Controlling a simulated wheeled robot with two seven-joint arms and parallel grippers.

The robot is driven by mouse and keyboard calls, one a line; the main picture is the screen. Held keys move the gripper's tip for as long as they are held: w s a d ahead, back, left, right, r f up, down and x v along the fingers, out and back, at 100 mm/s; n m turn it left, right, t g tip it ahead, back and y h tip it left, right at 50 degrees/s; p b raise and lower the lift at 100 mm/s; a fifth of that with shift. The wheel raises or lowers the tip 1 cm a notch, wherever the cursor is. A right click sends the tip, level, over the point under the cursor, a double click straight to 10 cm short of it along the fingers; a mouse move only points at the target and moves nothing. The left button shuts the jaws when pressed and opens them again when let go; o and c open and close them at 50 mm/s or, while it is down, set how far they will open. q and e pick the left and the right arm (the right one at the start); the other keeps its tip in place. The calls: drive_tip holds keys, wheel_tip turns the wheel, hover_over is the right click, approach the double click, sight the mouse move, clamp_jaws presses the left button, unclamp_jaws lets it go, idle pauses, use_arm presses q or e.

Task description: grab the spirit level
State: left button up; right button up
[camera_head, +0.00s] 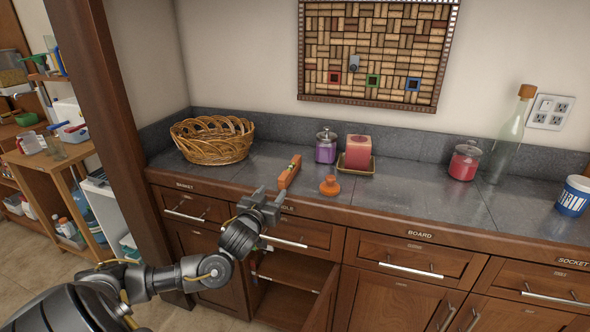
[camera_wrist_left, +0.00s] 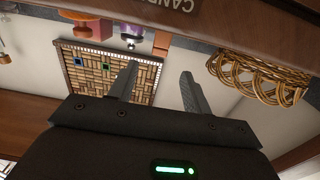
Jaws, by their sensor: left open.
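The spirit level (camera_head: 290,171) is a small orange bar with a green vial. It lies on the dark tiled counter (camera_head: 267,164), between the wicker basket and the purple jar. My left gripper (camera_head: 266,203) is open and empty at the counter's front edge, nearer to me than the level and apart from it. In the left wrist view its two fingers (camera_wrist_left: 156,84) stand apart with nothing between them. My right gripper is not in view.
A wicker basket (camera_head: 212,140) stands left of the level. An orange knobbed object (camera_head: 329,186), a purple jar (camera_head: 326,148) and a pink candle (camera_head: 359,151) are to its right. A cabinet door (camera_head: 322,300) hangs open below the counter. A wooden post (camera_head: 112,120) is at left.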

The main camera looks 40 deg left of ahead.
sight(281, 180)
use_arm(q)
drive_tip(key=x, duration=0.4)
drive_tip(key=shift+w+a+r+p, duration=0.15)
drive_tip(key=shift+a+r+p, duration=0.1)
drive_tip(key=shift+a+p, duration=0.2)
drive_tip(key=shift+w+a, duration=0.15)
drive_tip(key=shift+w, duration=0.15)
drive_tip(key=shift+w+r, duration=0.1)
drive_tip(key=shift+w, duration=0.3)
drive_tip(key=x, duration=0.1)
drive_tip(key=p+x, duration=0.1)
drive_tip(key=x, duration=0.1)
drive_tip(key=shift+w+f, duration=0.25)
drive_tip(key=shift+w, duration=0.5)
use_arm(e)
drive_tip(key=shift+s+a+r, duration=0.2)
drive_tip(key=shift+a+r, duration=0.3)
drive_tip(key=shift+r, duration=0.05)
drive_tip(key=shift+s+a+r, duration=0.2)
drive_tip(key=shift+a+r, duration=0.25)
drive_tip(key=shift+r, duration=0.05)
